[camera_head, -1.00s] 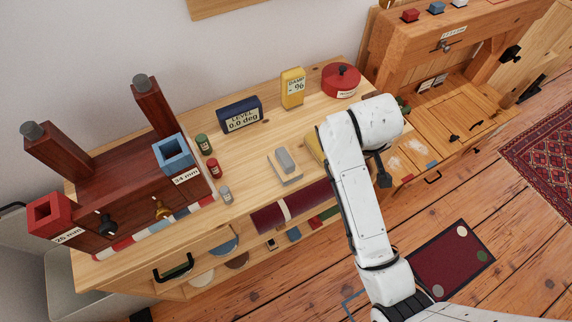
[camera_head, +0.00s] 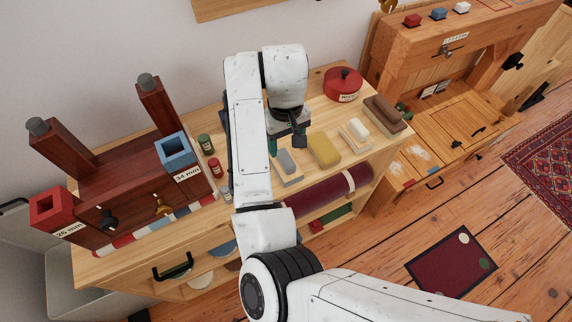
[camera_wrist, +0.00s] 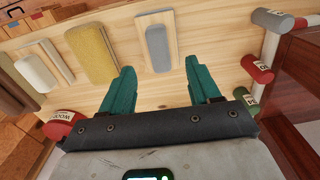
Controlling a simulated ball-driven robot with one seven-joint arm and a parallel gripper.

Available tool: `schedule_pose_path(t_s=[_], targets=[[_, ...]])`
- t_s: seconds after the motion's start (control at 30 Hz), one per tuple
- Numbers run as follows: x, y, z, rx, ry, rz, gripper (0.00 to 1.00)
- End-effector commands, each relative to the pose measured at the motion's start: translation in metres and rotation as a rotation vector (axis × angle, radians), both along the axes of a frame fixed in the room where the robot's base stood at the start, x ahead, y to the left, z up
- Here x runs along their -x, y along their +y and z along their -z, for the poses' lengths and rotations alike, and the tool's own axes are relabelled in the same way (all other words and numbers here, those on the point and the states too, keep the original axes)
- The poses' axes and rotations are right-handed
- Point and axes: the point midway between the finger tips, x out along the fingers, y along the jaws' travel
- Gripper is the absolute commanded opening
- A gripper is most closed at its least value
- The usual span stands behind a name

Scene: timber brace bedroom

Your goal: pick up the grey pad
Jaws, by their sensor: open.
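The grey pad (camera_head: 287,161) rests on a pale wooden block on the bench top, left of the yellow pad. In the wrist view the grey pad (camera_wrist: 158,48) lies upright in the picture on its pale block (camera_wrist: 143,20), just beyond the fingertips and between their lines. My gripper (camera_head: 287,146) hangs over the bench close to the pad's back end. Its two teal fingers are spread with nothing between them, as the wrist view of the gripper (camera_wrist: 158,72) shows. I cannot tell its exact height above the pad.
To the pad's right are the yellow pad (camera_head: 323,149), a white pad (camera_head: 357,129) and a brown block (camera_head: 388,110). A red tin (camera_head: 343,83) stands behind. Small bottles (camera_head: 215,167) and a dark wooden stand (camera_head: 105,180) are left. A maroon roll (camera_head: 330,190) lies in front, lower.

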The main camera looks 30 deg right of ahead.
Motion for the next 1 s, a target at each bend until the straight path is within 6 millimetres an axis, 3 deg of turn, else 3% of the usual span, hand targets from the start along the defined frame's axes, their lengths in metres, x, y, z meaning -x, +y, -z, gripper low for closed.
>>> schedule_pose_path(t_s=[0.33, 0.6, 0.9, 1.0], targets=[[0.000, 0.000, 0.029, 0.000, 0.000, 0.001, 0.62], [0.000, -0.001, 0.066, 0.000, 0.000, 0.001, 0.62], [-0.001, -0.001, 0.072, 0.000, -0.002, 0.002, 0.62], [-0.001, -0.001, 0.072, 0.000, -0.002, 0.002, 0.54]])
